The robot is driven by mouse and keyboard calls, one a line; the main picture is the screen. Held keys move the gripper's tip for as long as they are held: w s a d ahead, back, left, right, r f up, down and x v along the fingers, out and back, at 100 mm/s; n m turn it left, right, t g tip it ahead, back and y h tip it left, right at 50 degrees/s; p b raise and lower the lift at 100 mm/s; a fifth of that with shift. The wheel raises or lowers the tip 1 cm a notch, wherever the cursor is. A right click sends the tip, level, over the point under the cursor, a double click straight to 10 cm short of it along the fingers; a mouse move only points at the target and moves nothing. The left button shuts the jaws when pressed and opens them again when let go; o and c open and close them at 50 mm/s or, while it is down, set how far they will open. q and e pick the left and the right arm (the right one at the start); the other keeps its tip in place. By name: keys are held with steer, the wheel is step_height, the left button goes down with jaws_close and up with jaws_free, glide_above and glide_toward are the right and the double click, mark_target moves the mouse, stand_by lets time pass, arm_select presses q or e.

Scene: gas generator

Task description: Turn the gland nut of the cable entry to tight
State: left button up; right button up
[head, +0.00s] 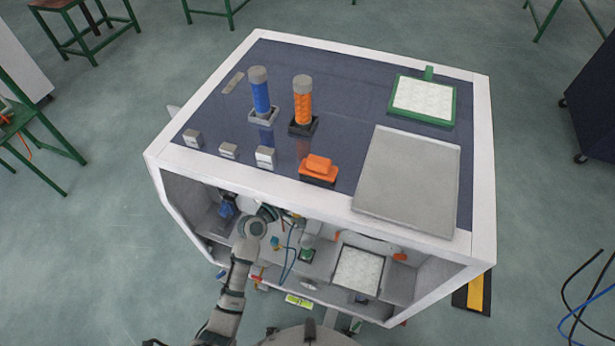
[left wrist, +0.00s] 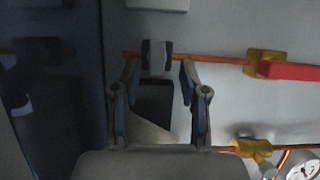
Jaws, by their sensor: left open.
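In the left wrist view, a short grey-and-black fitting (left wrist: 157,55) sits on a thin orange line against a pale panel. It looks like the gland nut, but I cannot tell for sure, nor how tight it is. My left gripper (left wrist: 158,72) is open, its fingertips to either side of the fitting's lower end with gaps visible. I cannot tell how near it is in depth. Between the fingers is a dark block (left wrist: 154,97). In the head view my left arm reaches into the cabinet's open front, and its fingertips are hidden. My right gripper is not in view.
A red-handled yellow valve (left wrist: 262,63) lies right of the fitting, with another yellow fitting (left wrist: 252,147) and a gauge (left wrist: 303,170) lower right. A dark wall (left wrist: 50,110) stands left.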

arm_select(q)
steer(key=v, duration=1)
steer(key=shift+a+f, duration=0.1)
steer(key=shift+a, duration=0.25)
steer(key=shift+d, duration=0.1)
